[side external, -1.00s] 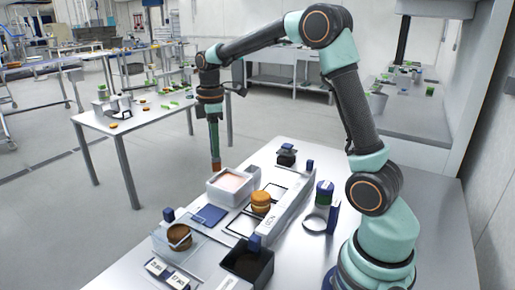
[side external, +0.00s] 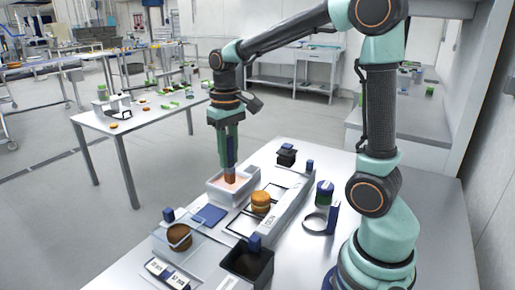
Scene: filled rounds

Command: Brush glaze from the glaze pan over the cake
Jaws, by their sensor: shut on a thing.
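My gripper (side external: 228,140) points down over the glaze pan, shut on a brush whose handle is largely hidden between the fingers. The brush's orange-brown head (side external: 230,177) is at the pan's opening; whether it touches the glaze is hard to tell. The glaze pan (side external: 217,198) is a white tray with pale pinkish glaze inside. A darker brown round (side external: 179,237) sits on a clear plate at the front left.
A dark open box (side external: 247,264) stands at the front. A blue square pad (side external: 209,214) lies in front of the pan. A small black item (side external: 287,156) is behind.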

